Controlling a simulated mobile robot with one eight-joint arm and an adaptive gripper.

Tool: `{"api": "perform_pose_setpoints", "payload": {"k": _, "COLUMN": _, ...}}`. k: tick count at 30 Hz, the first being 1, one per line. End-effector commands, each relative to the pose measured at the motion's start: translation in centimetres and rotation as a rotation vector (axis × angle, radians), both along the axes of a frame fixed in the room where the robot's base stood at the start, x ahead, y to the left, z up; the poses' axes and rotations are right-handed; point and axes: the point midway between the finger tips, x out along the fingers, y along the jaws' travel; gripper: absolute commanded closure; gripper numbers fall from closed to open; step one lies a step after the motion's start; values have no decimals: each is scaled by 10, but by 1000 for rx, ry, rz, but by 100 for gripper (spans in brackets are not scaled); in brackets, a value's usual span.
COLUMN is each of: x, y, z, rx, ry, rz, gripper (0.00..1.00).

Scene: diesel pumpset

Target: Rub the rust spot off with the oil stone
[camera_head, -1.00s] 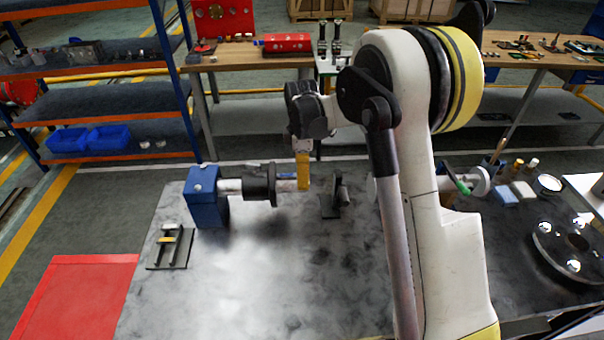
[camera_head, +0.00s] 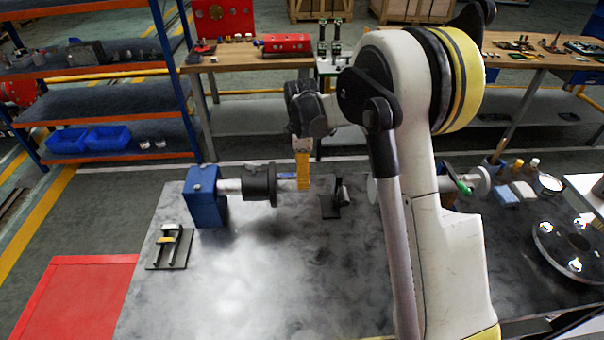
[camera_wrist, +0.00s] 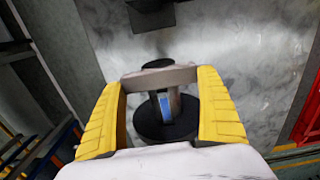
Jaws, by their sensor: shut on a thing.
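My gripper (camera_head: 303,178) has yellow fingers and is shut on a grey bar, the oil stone (camera_wrist: 153,76), which spans between the fingertips in the wrist view. The fingers hang down at the right end of a horizontal metal shaft (camera_head: 231,186). The shaft carries a black coupling (camera_head: 259,184) and leaves a blue block (camera_head: 206,202). In the wrist view the stone lies across the view of the shaft, and a blue patch (camera_wrist: 165,104) shows beside it. I cannot tell whether the stone touches the shaft. No rust spot can be made out; the stone and fingers may hide it.
A black bracket (camera_head: 332,203) stands just right of the gripper on the grey tabletop (camera_head: 270,285). A small dark stand (camera_head: 170,247) is at the left. A red panel (camera_head: 75,300) lies at lower left. A metal flange (camera_head: 572,250) rests at far right. The front middle is clear.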

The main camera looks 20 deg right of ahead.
Motion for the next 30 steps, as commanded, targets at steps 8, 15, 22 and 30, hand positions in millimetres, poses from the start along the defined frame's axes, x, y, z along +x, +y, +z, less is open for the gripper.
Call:
{"api": "perform_pose_setpoints", "payload": {"k": 8, "x": 11, "y": -3, "z": -1, "rx": 0, "ry": 0, "rz": 0, "gripper": 38}}
{"api": "perform_pose_setpoints", "payload": {"k": 15, "x": -3, "y": 0, "z": 0, "rx": 0, "ry": 0, "rz": 0, "gripper": 38}}
{"api": "perform_pose_setpoints", "payload": {"k": 22, "x": -12, "y": 2, "z": 1, "rx": 0, "ry": 0, "rz": 0, "gripper": 38}}
{"api": "perform_pose_setpoints", "payload": {"k": 30, "x": 3, "y": -1, "z": -1, "rx": 0, "ry": 0, "rz": 0, "gripper": 38}}
